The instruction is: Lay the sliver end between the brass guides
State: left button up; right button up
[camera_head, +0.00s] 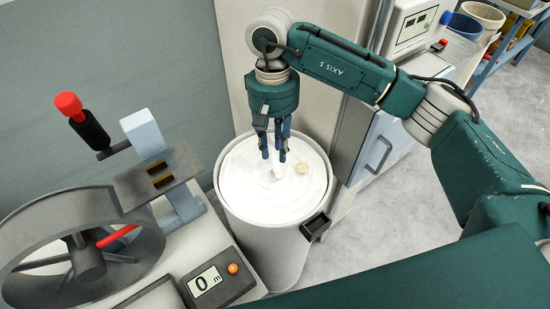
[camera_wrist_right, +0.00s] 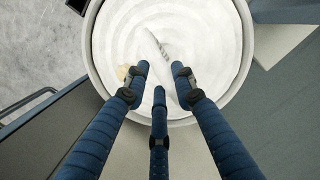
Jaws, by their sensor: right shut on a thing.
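The white sliver (camera_head: 240,180) lies coiled in a tall round can (camera_head: 262,245), filling it almost to the rim. My right gripper (camera_head: 273,155) points down over the can with its blue fingers just above the coils. It is shut on the sliver end (camera_head: 278,174), a short piece of which shows below the fingertips. In the right wrist view the twisted sliver end (camera_wrist_right: 158,46) runs up to the fingers (camera_wrist_right: 160,76). The two brass guides (camera_head: 159,174) sit on a grey plate of the machine at left, with nothing visible between them. My left gripper is out of view.
A spoked reel (camera_head: 85,245) with a red bar, a red-tipped handle (camera_head: 70,105) and a counter reading 0 m (camera_head: 208,281) stand left of the can. A small beige disc (camera_head: 302,168) lies on the coils.

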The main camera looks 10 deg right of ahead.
aim_at(275, 163)
notch_tip(275, 163, down, 2)
jog(key=shift+f, duration=0.2)
notch_tip(275, 163, down, 4)
jog(key=shift+p, duration=0.75)
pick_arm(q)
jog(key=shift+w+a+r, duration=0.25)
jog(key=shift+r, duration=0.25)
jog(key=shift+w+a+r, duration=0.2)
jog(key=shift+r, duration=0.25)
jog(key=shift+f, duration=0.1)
pick_arm(e)
jog(key=shift+f, duration=0.1)
jog(key=shift+f+b, duration=0.1)
jog(key=shift+b, duration=0.2)
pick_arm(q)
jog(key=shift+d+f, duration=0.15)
pick_arm(e)
jog(key=o, duration=0.9)
